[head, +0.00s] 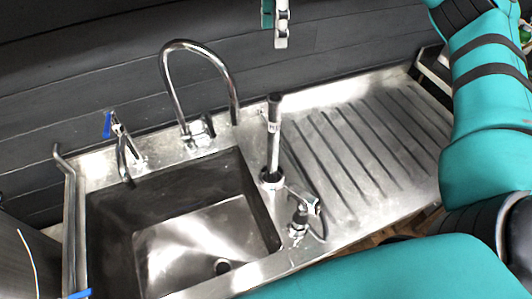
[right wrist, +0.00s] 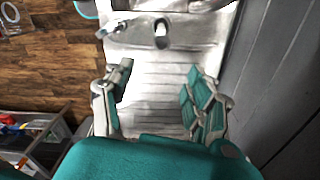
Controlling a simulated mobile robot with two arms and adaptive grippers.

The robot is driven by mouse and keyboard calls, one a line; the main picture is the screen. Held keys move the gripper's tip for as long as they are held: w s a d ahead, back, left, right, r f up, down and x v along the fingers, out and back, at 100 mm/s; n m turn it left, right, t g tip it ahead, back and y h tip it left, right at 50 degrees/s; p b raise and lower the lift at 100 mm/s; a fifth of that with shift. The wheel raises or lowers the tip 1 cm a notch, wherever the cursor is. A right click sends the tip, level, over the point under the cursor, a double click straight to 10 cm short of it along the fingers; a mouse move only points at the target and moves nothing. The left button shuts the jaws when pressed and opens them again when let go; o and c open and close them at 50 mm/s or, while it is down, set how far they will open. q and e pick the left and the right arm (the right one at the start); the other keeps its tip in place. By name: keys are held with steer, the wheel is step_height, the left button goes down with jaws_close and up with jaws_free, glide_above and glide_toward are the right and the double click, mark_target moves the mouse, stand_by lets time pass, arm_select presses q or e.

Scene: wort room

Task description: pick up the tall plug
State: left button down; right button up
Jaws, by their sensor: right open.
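The tall plug (head: 274,140) is an upright metal tube with a dark top. It stands at the right edge of the sink basin in the head view. What seems to be its top shows in the right wrist view (right wrist: 161,34), beyond the fingertips. My right gripper (head: 277,22) hangs at the top edge of the head view, partly cut off, above and apart from the plug. In the right wrist view its two fingers (right wrist: 158,82) are spread, with bare ribbed drainboard seen between them. My left gripper is not in view.
The sink basin (head: 105,240) lies left of the plug. A curved faucet (head: 172,80) and a blue-handled tap (head: 122,140) stand behind it. A small metal fitting (head: 300,215) is right of the plug. The ribbed drainboard (head: 365,140) is clear. A dark wall (head: 75,85) stands behind.

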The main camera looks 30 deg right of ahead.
steer(key=b, duration=0.4)
glide_above(274, 118)
step_height(274, 118, down, 4)
steer(key=f, duration=0.1)
steer(key=shift+w+d+f+b, duration=0.15)
steer(key=shift+w+f+b, duration=0.2)
steer(key=shift+f+b, duration=0.25)
steer(key=shift+w+d+f+b, duration=0.1)
steer(key=shift+w+f+b, duration=0.25)
steer(key=shift+f+b, duration=0.2)
step_height(274, 118, down, 11)
steer(key=shift+p, duration=0.45)
steer(key=shift+s+f+p, duration=0.1)
steer(key=shift+f+p, duration=0.3)
steer(key=shift+f, duration=0.1)
step_height(274, 118, down, 4)
steer(key=shift+d+r+p, duration=0.15)
steer(key=shift+p, duration=0.8)
steer(key=shift+f, duration=0.45)
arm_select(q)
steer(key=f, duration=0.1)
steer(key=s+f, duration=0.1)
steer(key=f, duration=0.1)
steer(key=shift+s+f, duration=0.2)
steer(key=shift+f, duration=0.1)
arm_select(e)
jaws_close()
steer(key=shift+r, duration=0.1)
